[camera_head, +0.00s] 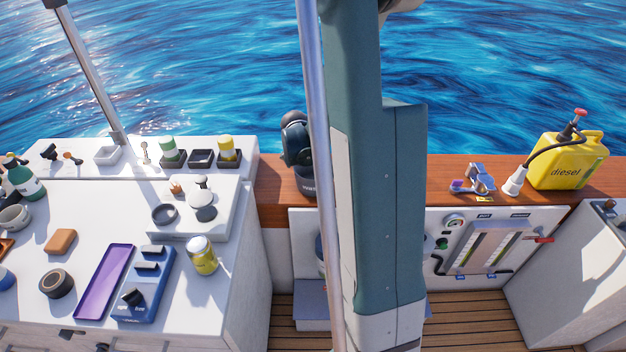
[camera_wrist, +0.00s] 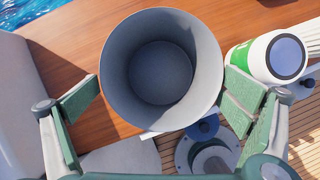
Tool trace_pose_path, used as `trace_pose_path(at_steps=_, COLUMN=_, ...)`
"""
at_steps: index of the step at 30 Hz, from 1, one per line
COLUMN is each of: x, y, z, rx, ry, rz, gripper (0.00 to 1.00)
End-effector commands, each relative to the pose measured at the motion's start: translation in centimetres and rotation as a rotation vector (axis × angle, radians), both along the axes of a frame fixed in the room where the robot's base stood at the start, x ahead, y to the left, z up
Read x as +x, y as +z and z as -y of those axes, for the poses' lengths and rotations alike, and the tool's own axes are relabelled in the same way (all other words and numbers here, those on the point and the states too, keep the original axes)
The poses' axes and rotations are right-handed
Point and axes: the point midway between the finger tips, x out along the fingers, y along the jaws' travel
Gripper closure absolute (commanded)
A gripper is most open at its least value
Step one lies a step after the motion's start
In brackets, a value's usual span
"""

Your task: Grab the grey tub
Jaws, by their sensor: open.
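In the wrist view, the grey tub (camera_wrist: 160,72) is a round, open-topped, empty container seen from above over the wooden ledge. My gripper (camera_wrist: 159,92) is open, with one green-padded finger to the lower left of the tub and the other to its lower right. The tub's near side lies between the fingers. A gap shows on the left; on the right the finger is close to the wall, and I cannot tell if it touches. In the head view my arm covers the middle, and I cannot make out the tub or the fingertips there.
A green-and-white can (camera_wrist: 278,58) stands close right of the tub. In the head view, a dark rounded device (camera_head: 298,145) stands on the wooden ledge (camera_head: 272,190) left of my arm. A yellow diesel can (camera_head: 568,160) stands right. Several items crowd the white counter (camera_head: 215,290).

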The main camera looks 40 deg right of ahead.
Motion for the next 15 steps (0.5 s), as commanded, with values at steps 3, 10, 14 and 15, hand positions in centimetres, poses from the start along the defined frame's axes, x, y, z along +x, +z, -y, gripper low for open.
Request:
trace_pose_path(at_steps=3, x=0.0, y=0.0, z=0.0, rx=0.000, ry=0.000, rz=0.000, gripper=0.00)
trace_pose_path(at_steps=10, x=0.1, y=-0.7, z=0.3, rx=0.000, ry=0.000, rz=0.000, gripper=0.00)
trace_pose_path(at_steps=14, x=0.2, y=-1.9, z=0.7, rx=0.000, ry=0.000, rz=0.000, gripper=0.00)
trace_pose_path(at_steps=15, x=0.2, y=-2.4, z=0.8, rx=0.000, ry=0.000, rz=0.000, gripper=0.00)
